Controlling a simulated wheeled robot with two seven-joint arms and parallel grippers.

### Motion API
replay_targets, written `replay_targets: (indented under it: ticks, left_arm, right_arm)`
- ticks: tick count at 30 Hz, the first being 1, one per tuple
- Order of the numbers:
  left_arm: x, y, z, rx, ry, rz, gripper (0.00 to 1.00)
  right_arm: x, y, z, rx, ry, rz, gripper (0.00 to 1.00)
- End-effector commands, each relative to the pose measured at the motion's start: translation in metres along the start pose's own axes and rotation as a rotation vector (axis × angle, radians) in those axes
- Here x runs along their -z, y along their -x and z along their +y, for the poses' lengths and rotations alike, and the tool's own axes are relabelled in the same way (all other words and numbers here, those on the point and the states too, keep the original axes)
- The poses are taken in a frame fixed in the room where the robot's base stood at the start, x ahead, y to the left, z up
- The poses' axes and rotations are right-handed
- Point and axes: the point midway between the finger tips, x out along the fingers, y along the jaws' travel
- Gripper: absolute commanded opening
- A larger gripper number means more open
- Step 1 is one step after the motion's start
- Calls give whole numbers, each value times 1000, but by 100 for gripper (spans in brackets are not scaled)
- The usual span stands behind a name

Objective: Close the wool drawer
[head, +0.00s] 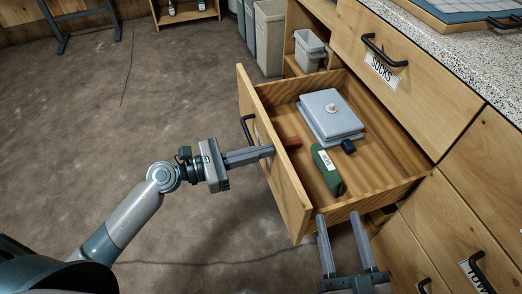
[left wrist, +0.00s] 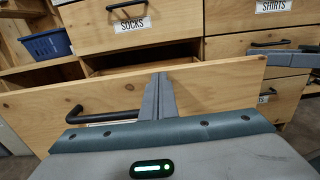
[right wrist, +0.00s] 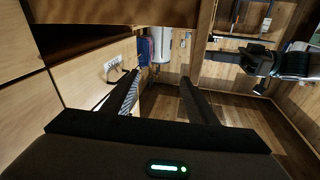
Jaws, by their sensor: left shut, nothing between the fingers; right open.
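The drawer below the SOCKS drawer stands pulled out, its wooden front (head: 285,195) facing left in the head view. Its own label is mostly hidden, so I cannot read it. Its black handle (head: 246,130) also shows in the left wrist view (left wrist: 105,115). My left gripper (head: 270,151) is shut and empty, its fingertips at the outer face of the front, beside the handle; the left wrist view shows them against the panel (left wrist: 220,90). My right gripper (head: 341,216) is open and empty, by the drawer's near side wall.
The SOCKS drawer (head: 405,75) above looks shut. A speckled countertop (head: 440,40) tops the cabinet. Open floor lies left.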

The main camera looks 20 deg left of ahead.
Motion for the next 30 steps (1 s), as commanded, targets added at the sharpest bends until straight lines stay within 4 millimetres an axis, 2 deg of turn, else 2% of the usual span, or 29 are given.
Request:
replay_targets:
  ticks: [9, 14, 23, 30]
  left_arm:
    - [-1, -5, 0, 0, 1, -1, 0]
    - [-3, -18, 0, 0, -1, -2, 0]
    - [-4, -67, 0, 0, 0, -2, 0]
    - [-4, -121, 0, 1, 0, -2, 0]
  right_arm:
    - [-1, 0, 0, -1, -3, -18, 52]
    - [-18, 1, 7, -13, -4, -112, 52]
    - [-64, 15, 21, -40, -27, -391, 52]
    - [-100, 43, 31, -63, -55, -634, 52]
